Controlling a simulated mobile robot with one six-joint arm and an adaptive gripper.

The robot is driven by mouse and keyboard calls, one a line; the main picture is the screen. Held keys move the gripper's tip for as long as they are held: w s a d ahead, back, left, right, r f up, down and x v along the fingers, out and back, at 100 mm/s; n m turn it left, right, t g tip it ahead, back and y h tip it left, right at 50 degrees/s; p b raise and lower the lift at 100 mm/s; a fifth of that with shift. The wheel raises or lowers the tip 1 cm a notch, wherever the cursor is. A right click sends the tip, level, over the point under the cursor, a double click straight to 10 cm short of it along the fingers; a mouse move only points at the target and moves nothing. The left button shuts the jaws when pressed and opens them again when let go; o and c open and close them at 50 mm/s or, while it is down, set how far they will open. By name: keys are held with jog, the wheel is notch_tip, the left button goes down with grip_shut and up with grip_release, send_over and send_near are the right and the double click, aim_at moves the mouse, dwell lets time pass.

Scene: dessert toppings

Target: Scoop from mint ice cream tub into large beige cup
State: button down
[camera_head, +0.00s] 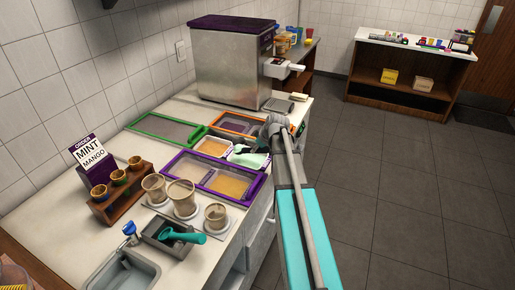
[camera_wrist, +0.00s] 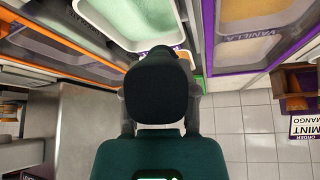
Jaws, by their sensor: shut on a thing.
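My gripper (camera_wrist: 160,112) is shut on a dark green scoop (camera_wrist: 160,85), its rounded end facing the tubs in the wrist view. In the head view my gripper (camera_head: 274,130) is over the right edge of the tub row. The mint ice cream tub (camera_wrist: 184,42), white with pale green contents, is just past the scoop. It also shows in the head view (camera_head: 262,163), partly covered. I cannot tell whether the scoop touches the ice cream. The large beige cup (camera_head: 182,199) stands upright between two smaller beige cups on the counter, left of my gripper.
A teal scoop (camera_head: 181,236) rests in a grey holder beside a sink basin (camera_head: 124,272). A wooden rack (camera_head: 118,203) of small cups and an order sign (camera_head: 90,158) stand at the left. A steel machine (camera_head: 228,65) stands behind the tubs. The floor on the right is clear.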

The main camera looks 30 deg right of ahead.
jog(key=shift+w+r+p+v, duration=0.1)
jog(key=shift+w+p+v, duration=0.05)
jog(key=shift+p+v, duration=0.55)
jog(key=shift+w+r+p+v, duration=0.1)
jog(key=shift+w+p+v, duration=0.05)
jog(key=shift+p+v, duration=0.6)
jog(key=shift+w+r+p+v, duration=0.1)
jog(key=shift+w+p+v, duration=0.1)
jog(key=shift+p+v, duration=0.5)
jog(key=shift+r, duration=0.1)
jog(key=shift+s+d, duration=0.1)
